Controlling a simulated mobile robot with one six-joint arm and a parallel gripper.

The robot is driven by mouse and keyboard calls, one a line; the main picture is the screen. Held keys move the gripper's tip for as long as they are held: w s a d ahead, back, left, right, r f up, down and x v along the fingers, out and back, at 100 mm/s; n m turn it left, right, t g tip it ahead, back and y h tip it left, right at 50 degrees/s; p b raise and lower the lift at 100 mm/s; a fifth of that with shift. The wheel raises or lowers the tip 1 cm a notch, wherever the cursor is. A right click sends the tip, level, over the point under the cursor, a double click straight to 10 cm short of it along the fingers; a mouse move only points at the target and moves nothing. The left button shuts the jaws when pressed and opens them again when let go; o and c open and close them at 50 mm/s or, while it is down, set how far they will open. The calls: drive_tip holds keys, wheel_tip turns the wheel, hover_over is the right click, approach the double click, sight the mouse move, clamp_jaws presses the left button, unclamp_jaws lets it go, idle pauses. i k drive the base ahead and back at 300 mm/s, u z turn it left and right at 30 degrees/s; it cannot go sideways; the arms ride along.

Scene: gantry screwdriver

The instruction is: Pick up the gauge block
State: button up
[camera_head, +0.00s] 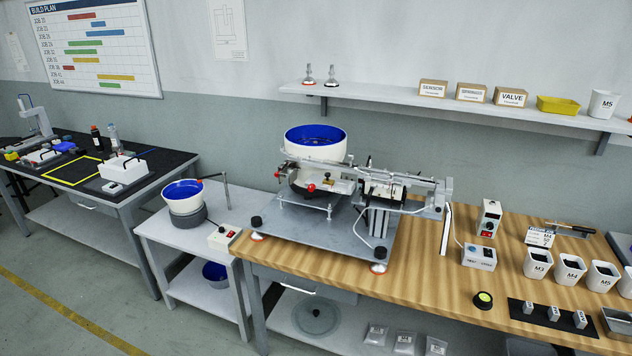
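A few small grey metal blocks stand upright in a row on a black mat (517,314) at the front right of the wooden bench. They are the left block (528,307), the middle block (553,313) and the right block (579,319), and they look like gauge blocks. Their face markings are too small to read, so I cannot tell which one the task names. They stand apart from each other. My gripper is not in view.
Wooden bench (440,289) carries a feeder machine with a blue-lined bowl (315,143). Behind the blocks stand white bins (538,262). A metal tray (618,324) is right of the mat, a round black-and-yellow item (483,300) left. Bare wood lies left of the mat.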

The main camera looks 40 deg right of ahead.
sight(579, 319)
drive_tip(key=u, duration=0.45)
drive_tip(key=k, duration=0.15)
drive_tip(key=z, duration=3.25)
drive_tip(key=k, duration=0.35)
drive_tip(key=z, duration=0.15)
